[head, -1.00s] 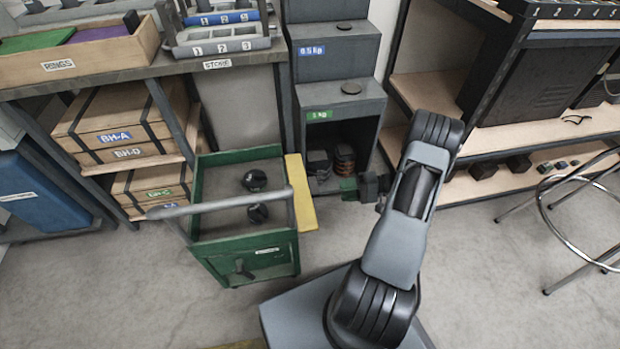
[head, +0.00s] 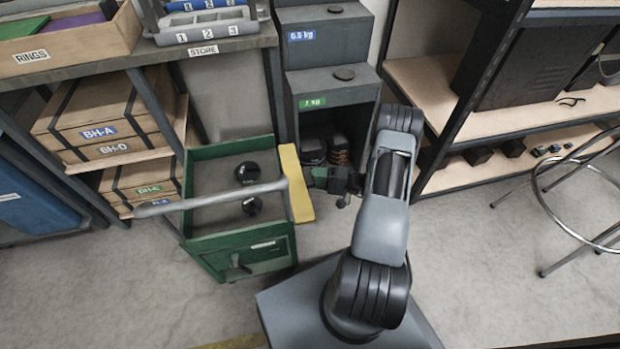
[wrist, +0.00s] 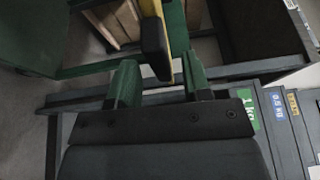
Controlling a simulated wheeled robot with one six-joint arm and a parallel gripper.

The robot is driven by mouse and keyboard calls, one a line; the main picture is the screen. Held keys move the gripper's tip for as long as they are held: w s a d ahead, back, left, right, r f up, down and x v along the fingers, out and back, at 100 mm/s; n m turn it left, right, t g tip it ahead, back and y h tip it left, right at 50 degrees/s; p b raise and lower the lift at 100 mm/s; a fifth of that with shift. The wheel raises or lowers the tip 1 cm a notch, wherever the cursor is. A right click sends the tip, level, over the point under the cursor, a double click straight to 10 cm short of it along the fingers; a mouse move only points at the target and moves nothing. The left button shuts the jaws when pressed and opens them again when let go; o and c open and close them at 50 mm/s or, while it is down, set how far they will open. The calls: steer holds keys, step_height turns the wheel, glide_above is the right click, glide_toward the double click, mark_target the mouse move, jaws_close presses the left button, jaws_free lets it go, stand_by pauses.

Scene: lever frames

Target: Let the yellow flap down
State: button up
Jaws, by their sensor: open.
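The yellow flap (head: 298,190) is a long narrow panel along the right side of the green cart (head: 240,262). It appears raised against the cart; its exact tilt is hard to tell. My gripper (head: 318,178) is just right of the flap, pointing left at it. In the wrist view my gripper (wrist: 160,82) has its two green fingers apart. The flap's yellow edge (wrist: 167,68) shows between and just beyond the fingertips, beside a dark block (wrist: 154,38). I cannot tell whether a finger touches either one.
Two black round weights (head: 247,173) lie in the cart. A grey bar handle (head: 215,198) crosses its top. The grey stepped weight rack (head: 333,88) stands close behind my gripper. A stool (head: 580,205) is at the right.

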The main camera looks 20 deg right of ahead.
mark_target(299, 179)
steer(key=shift+x, duration=1.35)
steer(key=shift+c, duration=0.2)
jaws_close()
